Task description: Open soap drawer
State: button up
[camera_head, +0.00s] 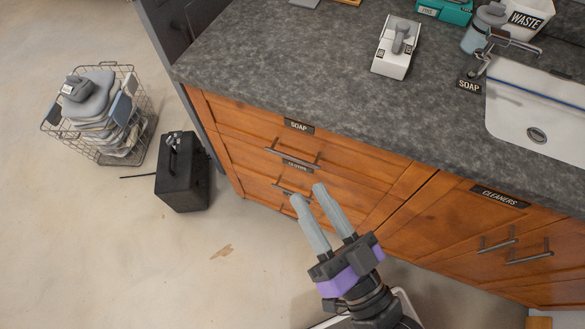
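The soap drawer (256,141) is the top front of the wooden cabinet, under a black "SOAP" label (299,126). It looks shut, flush with the cabinet. Its dark bar handle (292,159) runs along the lower part of its front. My gripper (310,198) is in front of the cabinet, below and slightly right of that handle in the picture. Its two grey fingers are spread apart with nothing between them. The fingertips appear apart from the soap drawer's handle. They partly cover the lower drawers and one end of a lower handle (287,189).
A grey countertop (300,70) overhangs the drawers, with a sink (537,134) at right. A cleaners cabinet (480,230) with two handles is to the right. A black box (182,172) and wire basket (105,150) stand on the floor at left.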

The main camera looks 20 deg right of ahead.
aim_at(292, 157)
jog(key=w+a+f+m+t+h+b, duration=0.1)
jog(key=w+a+f+m+h+b, duration=0.2)
jog(key=w+f+m+h+b, duration=0.45)
jog(key=w+a+f+m+t+h+b, duration=0.2)
jog(key=w+a+m+h+b, duration=0.3)
jog(key=m, duration=0.5)
jog(key=w+d+f+m+g+h, duration=0.1)
jog(key=d+f+m+g+h, duration=0.5)
jog(key=f+g, duration=0.4)
jog(key=shift+m+t+y, duration=0.35)
jog(key=shift+t+y, duration=0.15)
jog(key=shift+y, duration=0.25)
jog(key=shift+f+b+x, duration=0.15)
jog(key=shift+b+x, duration=0.1)
jog(key=shift+x, duration=1.75)
jog(key=shift+f+b+x, duration=0.15)
jog(key=shift+b+x, duration=0.05)
jog(key=shift+x, duration=1.8)
jog(key=shift+s+d, duration=0.1)
jog(key=shift+d, duration=0.05)
grip_shut()
